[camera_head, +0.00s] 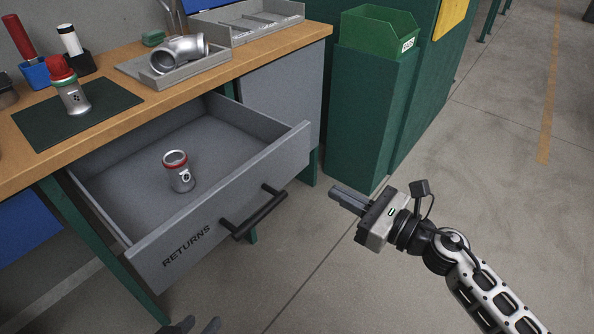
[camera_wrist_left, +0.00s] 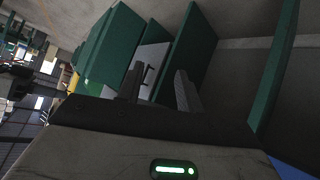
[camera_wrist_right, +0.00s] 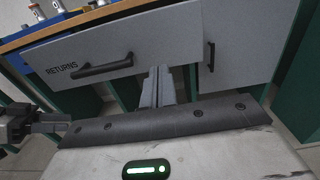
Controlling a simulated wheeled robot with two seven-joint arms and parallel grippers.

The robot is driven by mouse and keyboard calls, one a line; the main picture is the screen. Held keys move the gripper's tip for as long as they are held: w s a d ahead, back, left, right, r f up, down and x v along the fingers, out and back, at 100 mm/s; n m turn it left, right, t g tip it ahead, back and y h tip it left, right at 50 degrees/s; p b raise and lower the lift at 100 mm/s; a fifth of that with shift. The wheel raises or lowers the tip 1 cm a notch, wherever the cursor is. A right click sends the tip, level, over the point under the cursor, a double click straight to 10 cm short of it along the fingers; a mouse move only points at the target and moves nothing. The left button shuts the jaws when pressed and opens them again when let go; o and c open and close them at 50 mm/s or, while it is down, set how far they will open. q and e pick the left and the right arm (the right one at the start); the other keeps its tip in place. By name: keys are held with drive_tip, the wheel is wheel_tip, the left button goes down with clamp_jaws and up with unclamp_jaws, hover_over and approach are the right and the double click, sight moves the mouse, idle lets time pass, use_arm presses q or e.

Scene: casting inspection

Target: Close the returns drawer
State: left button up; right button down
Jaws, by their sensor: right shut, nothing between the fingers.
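The grey returns drawer (camera_head: 219,207) stands pulled out from under the wooden workbench, its front lettered RETURNS. Its dark bar handle (camera_head: 255,212) is on the outer face. A metal casting with a red band (camera_head: 179,171) stands upright inside. My right gripper (camera_head: 335,196) is shut and empty, to the right of the handle and apart from it. In the right wrist view its fingers (camera_wrist_right: 157,85) point toward the drawer front (camera_wrist_right: 125,60). My left gripper shows only its tips at the bottom edge of the head view (camera_head: 195,325); its fingers are apart and empty in the left wrist view (camera_wrist_left: 160,85).
On the bench (camera_head: 222,67) are a dark green mat (camera_head: 45,130) with a red-topped casting (camera_head: 70,88), and a grey tray (camera_head: 132,68) with a pipe elbow (camera_head: 180,54). A green bin (camera_head: 380,31) stands on a green pedestal (camera_head: 362,120). Floor at right is clear.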

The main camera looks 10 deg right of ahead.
sight(285, 165)
drive_tip(key=x, duration=1.1)
drive_tip(key=shift+s+p, duration=0.1)
drive_tip(key=shift+p, duration=0.3)
drive_tip(key=shift+a, duration=0.1)
